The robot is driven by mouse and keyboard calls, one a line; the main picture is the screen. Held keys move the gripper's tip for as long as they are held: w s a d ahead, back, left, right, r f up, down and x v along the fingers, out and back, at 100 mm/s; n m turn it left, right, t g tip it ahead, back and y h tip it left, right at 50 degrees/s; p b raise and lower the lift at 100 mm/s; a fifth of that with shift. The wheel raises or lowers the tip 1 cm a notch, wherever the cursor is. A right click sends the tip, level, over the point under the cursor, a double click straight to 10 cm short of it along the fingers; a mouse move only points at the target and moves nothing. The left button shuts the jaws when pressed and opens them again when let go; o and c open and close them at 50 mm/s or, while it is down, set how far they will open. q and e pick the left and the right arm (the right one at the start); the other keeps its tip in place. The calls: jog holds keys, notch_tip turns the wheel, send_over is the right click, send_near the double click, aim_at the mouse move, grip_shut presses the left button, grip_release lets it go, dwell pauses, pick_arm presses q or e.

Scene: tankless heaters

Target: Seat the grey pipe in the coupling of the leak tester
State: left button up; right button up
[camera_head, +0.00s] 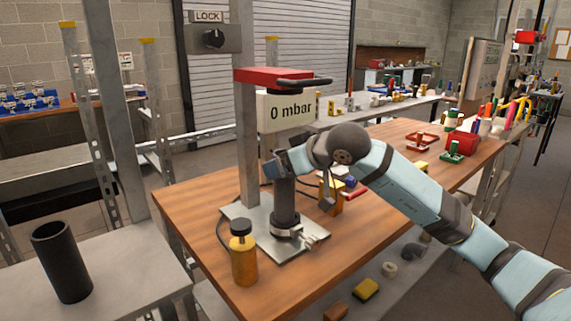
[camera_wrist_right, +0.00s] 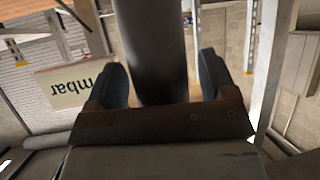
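The dark grey pipe (camera_head: 285,198) stands upright on the leak tester, its lower end at the coupling (camera_head: 287,230) on the metal base plate (camera_head: 262,240). I cannot tell how deep it sits. The tester has a red top (camera_head: 275,77) and a display (camera_head: 287,110) reading "0 mbar". My right gripper (camera_head: 284,165) is at the pipe's upper part. In the right wrist view the pipe (camera_wrist_right: 157,60) lies between my fingers (camera_wrist_right: 165,75), with a visible gap on the right side; the gripper looks open around it. My left gripper is not in view.
A yellow bottle (camera_head: 243,262) with a black cap stands at the plate's front left. A black open tube (camera_head: 62,262) stands on the grey table at left. Red and green fixtures lie on the wooden bench's far right.

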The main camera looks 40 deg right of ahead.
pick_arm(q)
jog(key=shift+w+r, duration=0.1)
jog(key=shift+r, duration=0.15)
pick_arm(e)
jog(key=v, duration=1.2)
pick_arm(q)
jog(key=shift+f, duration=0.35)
pick_arm(e)
jog(key=shift+r, duration=0.15)
